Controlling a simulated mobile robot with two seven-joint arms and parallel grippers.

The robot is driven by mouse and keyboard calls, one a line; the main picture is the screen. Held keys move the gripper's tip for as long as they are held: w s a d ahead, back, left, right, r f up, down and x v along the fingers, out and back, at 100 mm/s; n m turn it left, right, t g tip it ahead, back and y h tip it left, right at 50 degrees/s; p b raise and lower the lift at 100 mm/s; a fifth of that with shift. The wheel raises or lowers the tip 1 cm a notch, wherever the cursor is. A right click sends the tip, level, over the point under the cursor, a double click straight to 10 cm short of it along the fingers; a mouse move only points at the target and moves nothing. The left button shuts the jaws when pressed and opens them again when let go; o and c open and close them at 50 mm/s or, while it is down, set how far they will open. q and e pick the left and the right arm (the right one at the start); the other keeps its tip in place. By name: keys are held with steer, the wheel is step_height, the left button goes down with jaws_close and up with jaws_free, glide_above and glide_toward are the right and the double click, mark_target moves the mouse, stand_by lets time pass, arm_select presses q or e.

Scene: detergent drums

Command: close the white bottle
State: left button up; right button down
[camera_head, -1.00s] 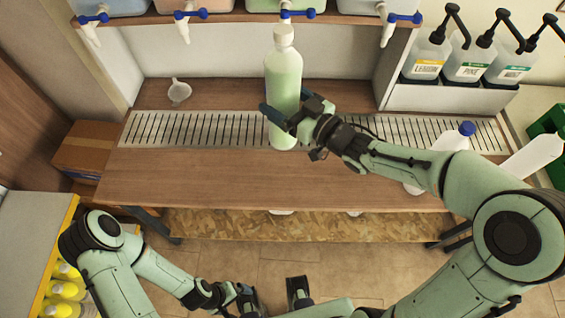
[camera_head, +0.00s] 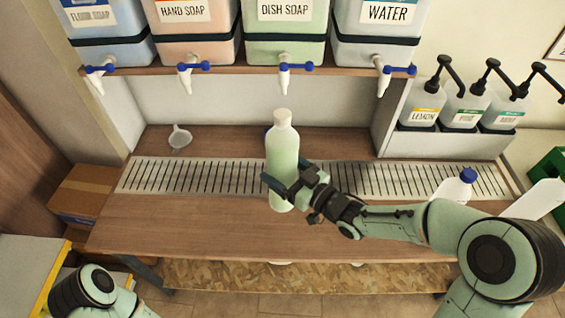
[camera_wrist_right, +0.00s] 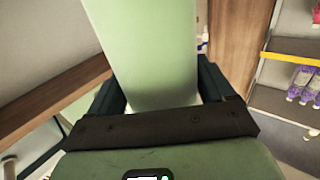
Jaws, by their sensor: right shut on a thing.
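A tall white translucent bottle (camera_head: 283,155) with green liquid stands upright near the front edge of the drip grate. Its top (camera_head: 282,115) is white; I cannot tell whether that is a bare neck or a cap. My right gripper (camera_head: 283,188) is shut on the lower part of the bottle from the right. In the right wrist view the pale green bottle body (camera_wrist_right: 150,55) fills the space between the two dark fingers (camera_wrist_right: 162,92). A small blue thing, partly hidden, shows just behind the bottle. My left gripper is out of view.
Dispenser drums with blue taps (camera_head: 283,68) stand on the shelf above. A white funnel (camera_head: 179,137) lies left on the counter (camera_head: 180,225). A blue-capped white bottle (camera_head: 455,186) and another white bottle (camera_head: 540,197) are at right, near the pump bottles (camera_head: 465,105). The front-left counter is clear.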

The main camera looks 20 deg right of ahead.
step_height(320, 180, down, 8)
steer(key=shift+f+b, duration=0.1)
steer(key=shift+b, duration=0.35)
steer(key=shift+f, duration=1.85)
steer(key=shift+f+b, duration=0.15)
steer(key=shift+b, duration=0.2)
